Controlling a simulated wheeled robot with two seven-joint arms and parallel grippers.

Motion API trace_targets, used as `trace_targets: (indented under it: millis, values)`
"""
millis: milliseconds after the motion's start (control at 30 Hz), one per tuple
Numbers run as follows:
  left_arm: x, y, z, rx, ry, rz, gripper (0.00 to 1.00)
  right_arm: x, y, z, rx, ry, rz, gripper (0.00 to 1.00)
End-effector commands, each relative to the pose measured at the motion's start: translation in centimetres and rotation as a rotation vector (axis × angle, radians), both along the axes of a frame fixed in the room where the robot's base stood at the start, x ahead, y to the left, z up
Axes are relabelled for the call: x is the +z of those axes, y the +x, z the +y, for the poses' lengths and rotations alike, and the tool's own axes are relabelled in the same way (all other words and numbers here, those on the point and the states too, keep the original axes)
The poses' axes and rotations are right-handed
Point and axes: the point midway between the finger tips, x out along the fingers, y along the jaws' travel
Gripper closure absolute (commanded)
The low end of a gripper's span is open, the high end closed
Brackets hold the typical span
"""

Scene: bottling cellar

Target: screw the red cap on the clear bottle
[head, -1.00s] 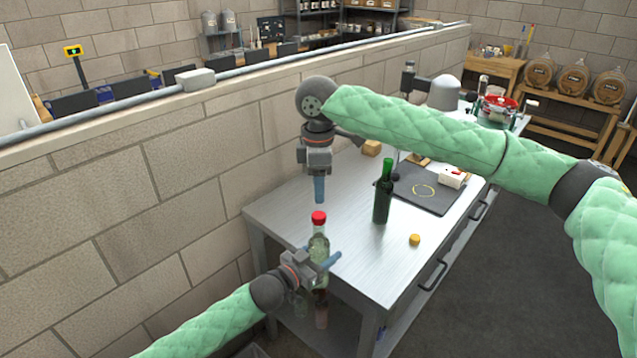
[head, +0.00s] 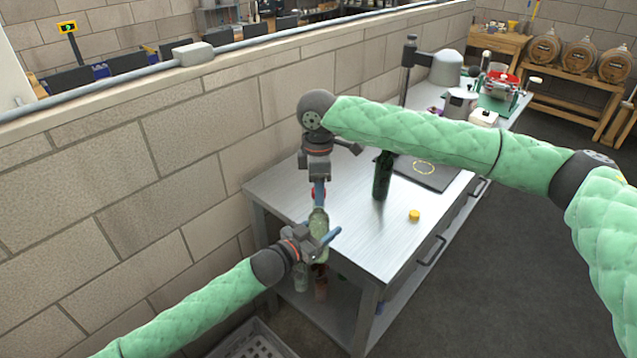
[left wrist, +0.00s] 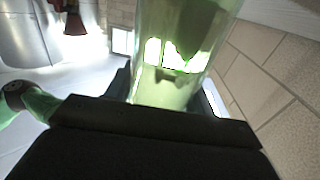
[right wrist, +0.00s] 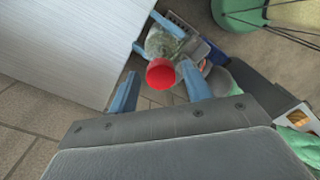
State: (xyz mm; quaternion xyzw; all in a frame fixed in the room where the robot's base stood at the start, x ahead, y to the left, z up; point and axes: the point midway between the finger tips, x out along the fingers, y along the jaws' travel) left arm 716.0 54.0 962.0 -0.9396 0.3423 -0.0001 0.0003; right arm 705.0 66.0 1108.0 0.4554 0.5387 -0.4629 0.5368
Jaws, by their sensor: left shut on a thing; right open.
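The clear bottle (head: 318,222) stands upright in front of the table's near left corner. My left gripper (head: 323,243) is shut on its body; the bottle also fills the top of the left wrist view (left wrist: 185,40). The red cap (head: 314,192) sits at the bottle's mouth, largely hidden in the head view by my right gripper (head: 320,196). In the right wrist view, the red cap (right wrist: 160,73) lies between the open fingers of my right gripper (right wrist: 159,83), with gaps on both sides. How far it is threaded cannot be told.
A dark green bottle (head: 382,178) and a yellow cap (head: 414,215) stand on the metal table (head: 350,235). A dark mat (head: 445,182) with a yellow ring lies behind. A block wall (head: 150,180) runs along the left. A grey crate (head: 255,340) is low in front.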

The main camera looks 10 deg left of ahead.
Motion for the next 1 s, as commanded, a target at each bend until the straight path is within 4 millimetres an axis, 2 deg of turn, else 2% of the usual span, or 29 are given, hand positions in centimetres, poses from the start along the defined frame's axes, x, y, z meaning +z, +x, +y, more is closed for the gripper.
trace_targets:
  millis: [100,133,300,367,700,733,800,867,1000]
  values:
    - [0.16,0.02,-0.01,0.000,-0.001,-0.002,1.00,0.03,0.01,-0.01,0.000,0.000,0.000,0.51]
    - [0.16,0.02,-0.01,0.000,-0.001,-0.002,1.00,0.04,0.01,-0.01,0.000,0.000,0.000,0.55]
    - [0.16,0.02,-0.01,-0.001,-0.001,-0.002,1.00,0.05,0.02,-0.01,-0.001,0.000,0.000,0.88]
    - [0.16,0.01,-0.02,-0.001,-0.001,-0.002,1.00,0.06,0.03,-0.01,-0.001,0.000,0.000,0.97]
    - [0.17,-0.04,-0.06,-0.002,-0.001,-0.003,1.00,0.08,0.08,-0.03,-0.012,0.000,-0.001,0.97]
    - [0.17,-0.04,-0.07,-0.002,-0.001,-0.003,1.00,0.08,0.09,-0.03,-0.012,0.000,-0.001,0.66]
    - [0.17,-0.04,-0.07,-0.002,-0.001,-0.003,1.00,0.09,0.08,-0.03,-0.012,0.000,-0.001,0.52]
    - [0.17,-0.03,-0.05,-0.001,-0.001,-0.003,1.00,0.08,0.06,-0.02,-0.011,0.000,-0.001,0.45]
    - [0.16,0.00,-0.04,-0.001,-0.001,-0.002,1.00,0.07,0.03,0.00,-0.011,0.000,0.000,0.45]
